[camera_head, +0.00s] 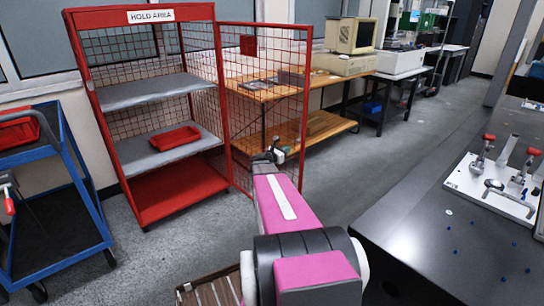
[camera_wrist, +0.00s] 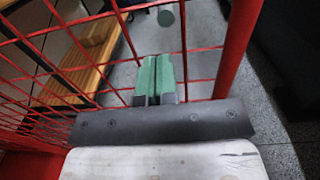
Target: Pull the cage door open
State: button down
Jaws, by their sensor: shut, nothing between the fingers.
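The red mesh cage door (camera_head: 307,100) stands swung out from the right front post of the red cage marked HOLD AREA (camera_head: 205,12), leaving the cage front open. My gripper (camera_head: 276,153) is at the lower part of the door, toward its free edge. In the wrist view the green fingers of my gripper (camera_wrist: 157,62) are together with nothing between them. The door's red mesh and its thick edge bar (camera_wrist: 236,50) lie around and right of them. I cannot tell whether the fingertips touch or pass through the mesh.
The cage holds grey shelves (camera_head: 150,90) and a red tray (camera_head: 175,138). A blue cart (camera_head: 75,150) stands left. A wooden workbench (camera_head: 325,80) is behind the door. A dark table (camera_head: 440,250) with a clamp fixture (camera_head: 490,190) is at right. Grey floor (camera_head: 355,165) is clear between.

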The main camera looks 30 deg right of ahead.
jog(key=x, duration=0.9)
jog(key=shift+w+d+t, duration=0.15)
jog(key=shift+d+t, duration=0.15)
